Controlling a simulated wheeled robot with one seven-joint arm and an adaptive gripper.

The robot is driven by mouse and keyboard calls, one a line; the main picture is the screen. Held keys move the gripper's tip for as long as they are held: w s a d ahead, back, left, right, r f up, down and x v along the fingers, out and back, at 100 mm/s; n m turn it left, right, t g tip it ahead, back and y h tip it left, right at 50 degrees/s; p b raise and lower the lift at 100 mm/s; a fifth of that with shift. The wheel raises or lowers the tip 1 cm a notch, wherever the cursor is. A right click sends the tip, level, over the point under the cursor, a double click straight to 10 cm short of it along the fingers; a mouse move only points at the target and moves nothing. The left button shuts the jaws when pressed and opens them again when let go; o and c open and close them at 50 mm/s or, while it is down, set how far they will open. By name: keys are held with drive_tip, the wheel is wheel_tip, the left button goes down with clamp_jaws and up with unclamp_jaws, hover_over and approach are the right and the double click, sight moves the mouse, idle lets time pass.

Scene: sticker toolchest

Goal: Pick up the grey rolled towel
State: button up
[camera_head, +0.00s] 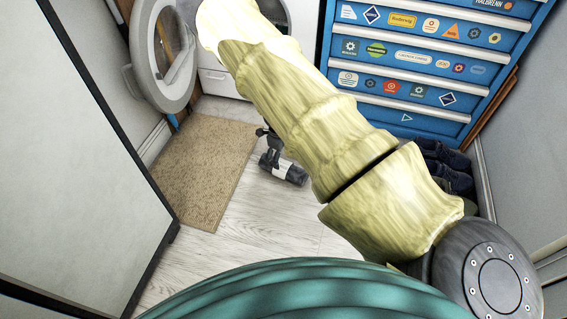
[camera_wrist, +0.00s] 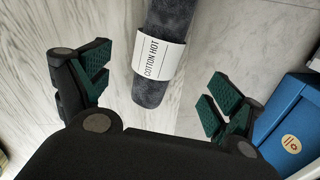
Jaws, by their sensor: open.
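The grey rolled towel (camera_head: 283,169) lies on the pale wood floor in the head view, with a white paper band around it. In the wrist view the towel (camera_wrist: 170,20) runs down from the top edge, and its band reads "COTTON HOT". My gripper (camera_wrist: 158,97) is open, with one green-padded finger on each side of the towel's near end. Nothing is between the pads except the view of the towel and floor beyond. In the head view my gripper (camera_head: 268,136) shows as a small dark shape just above the towel, partly hidden by my arm.
A blue tool chest (camera_head: 415,75) with stickers stands at the back right, with dark shoes (camera_head: 447,165) beside it. A brown mat (camera_head: 205,160) lies left of the towel. A white washer with an open round door (camera_head: 165,50) stands behind. Floor around the towel is clear.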

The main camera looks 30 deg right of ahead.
sight(281, 164)
drive_tip(key=shift+w+d+f+b, duration=0.2)
drive_tip(key=shift+f+b, duration=0.1)
drive_tip(key=shift+f, duration=0.2)
wheel_tip(281, 164, down, 5)
drive_tip(key=shift+w+d+r+b, duration=0.1)
drive_tip(key=shift+d+r+b, duration=0.05)
drive_tip(key=shift+b, duration=0.95)
drive_tip(key=shift+f+b, duration=2.05)
drive_tip(key=shift+f, duration=0.55)
drive_tip(key=shift+d, duration=0.1)
drive_tip(key=c, duration=1.3)
drive_tip(key=shift+r, duration=0.2)
